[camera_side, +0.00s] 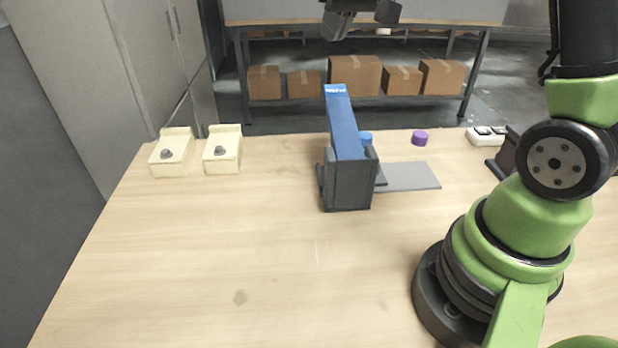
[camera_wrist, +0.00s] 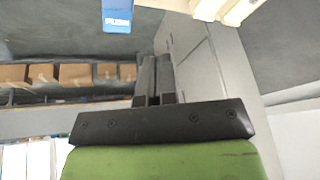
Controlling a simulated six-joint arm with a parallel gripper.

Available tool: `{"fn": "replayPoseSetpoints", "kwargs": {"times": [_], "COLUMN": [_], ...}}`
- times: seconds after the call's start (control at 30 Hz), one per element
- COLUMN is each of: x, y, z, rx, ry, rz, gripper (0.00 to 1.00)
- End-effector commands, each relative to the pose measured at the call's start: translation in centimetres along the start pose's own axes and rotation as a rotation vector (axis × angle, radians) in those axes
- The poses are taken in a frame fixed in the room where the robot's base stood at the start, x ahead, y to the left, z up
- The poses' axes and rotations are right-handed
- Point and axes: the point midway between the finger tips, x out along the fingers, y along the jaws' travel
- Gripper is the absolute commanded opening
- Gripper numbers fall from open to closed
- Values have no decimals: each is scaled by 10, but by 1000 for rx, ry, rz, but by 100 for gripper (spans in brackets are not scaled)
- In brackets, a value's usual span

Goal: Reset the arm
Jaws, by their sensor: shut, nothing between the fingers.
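My gripper (camera_wrist: 156,62) is shut and empty in the wrist view, its two dark fingers side by side. In the side view, its dark end (camera_side: 340,26) shows at the top edge, high above the table and partly cut off. A tall blue column (camera_side: 345,122) stands tilted in a dark grey holder (camera_side: 348,186) at the table's middle. The column's labelled end also shows in the wrist view (camera_wrist: 117,14). My gripper is apart from the column.
Two cream blocks with grey knobs (camera_side: 172,152) (camera_side: 222,148) sit at the back left of the table (camera_side: 240,260). A blue cap (camera_side: 366,138), a purple cap (camera_side: 420,138), a grey plate (camera_side: 412,177) and a white item (camera_side: 484,136) lie to the right. The front left is clear.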

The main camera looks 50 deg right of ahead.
Motion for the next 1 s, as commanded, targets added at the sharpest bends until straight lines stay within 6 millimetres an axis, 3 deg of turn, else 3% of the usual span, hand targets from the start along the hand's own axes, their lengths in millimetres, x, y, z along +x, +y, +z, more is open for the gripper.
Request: {"fn": "replayPoseSetpoints", "kwargs": {"times": [0.03, 0.1, 0.3, 0.5, 0.6, 0.77, 1.0], "x": [-20, -42, -89, -107, -108, -107, -106], "y": [-14, -28, -57, -67, -68, -68, -68], "z": [12, 32, 101, 167, 188, 203, 204], "rx": [2, 14, 51, 85, 98, 108, 110], "ry": [24, 47, 102, 137, 144, 148, 147], "rz": [-19, -45, -130, -214, -243, -263, -264], "gripper": [0, 0, 0, 0, 0, 0, 0]}}
